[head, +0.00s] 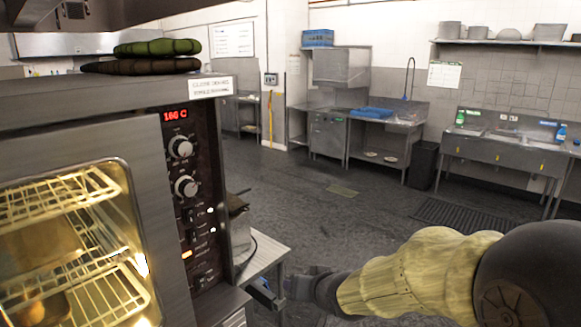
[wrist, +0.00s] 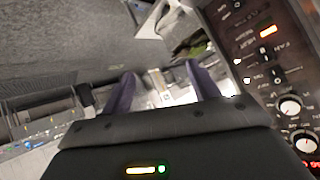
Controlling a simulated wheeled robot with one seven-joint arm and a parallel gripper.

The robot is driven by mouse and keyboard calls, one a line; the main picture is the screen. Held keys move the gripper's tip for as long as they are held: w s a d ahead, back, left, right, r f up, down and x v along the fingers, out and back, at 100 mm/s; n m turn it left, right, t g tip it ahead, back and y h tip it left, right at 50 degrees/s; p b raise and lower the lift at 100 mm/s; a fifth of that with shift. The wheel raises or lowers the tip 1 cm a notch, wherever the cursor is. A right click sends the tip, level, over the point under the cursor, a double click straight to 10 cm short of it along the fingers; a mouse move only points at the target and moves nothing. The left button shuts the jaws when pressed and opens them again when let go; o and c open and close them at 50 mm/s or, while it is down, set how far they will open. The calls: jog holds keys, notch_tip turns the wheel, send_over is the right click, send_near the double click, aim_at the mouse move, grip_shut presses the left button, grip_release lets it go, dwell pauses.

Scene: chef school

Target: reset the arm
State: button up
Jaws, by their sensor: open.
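My arm reaches in from the lower right of the head view, and its end with my gripper (head: 300,284) is low, just right of the oven's side and close to a small metal table. In the wrist view my gripper (wrist: 160,88) shows two dark purple fingers spread apart with nothing between them. The oven's control panel (wrist: 275,75) is close by on the right of that view. In the head view the fingers are small and dark, and their tips are hard to make out.
The steel oven (head: 105,90) with a lit glass door fills the left. Two long cushion-like items, one green (head: 157,47), lie on top. A metal side table (head: 262,258) stands beside it. Sinks (head: 505,140) line the back wall. The middle floor (head: 330,190) is clear.

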jog(key=s+d+f+g+h, duration=0.2)
jog(key=s+d+f+g, duration=0.1)
jog(key=s+d, duration=0.3)
jog(key=s+d+f+g+h, duration=0.2)
jog(key=s+d+f+g, duration=0.2)
jog(key=s, duration=0.7)
notch_tip(320, 180, down, 2)
jog(key=shift+d+f+m, duration=0.25)
jog(key=shift+d+m, duration=0.15)
jog(key=shift+d, duration=0.85)
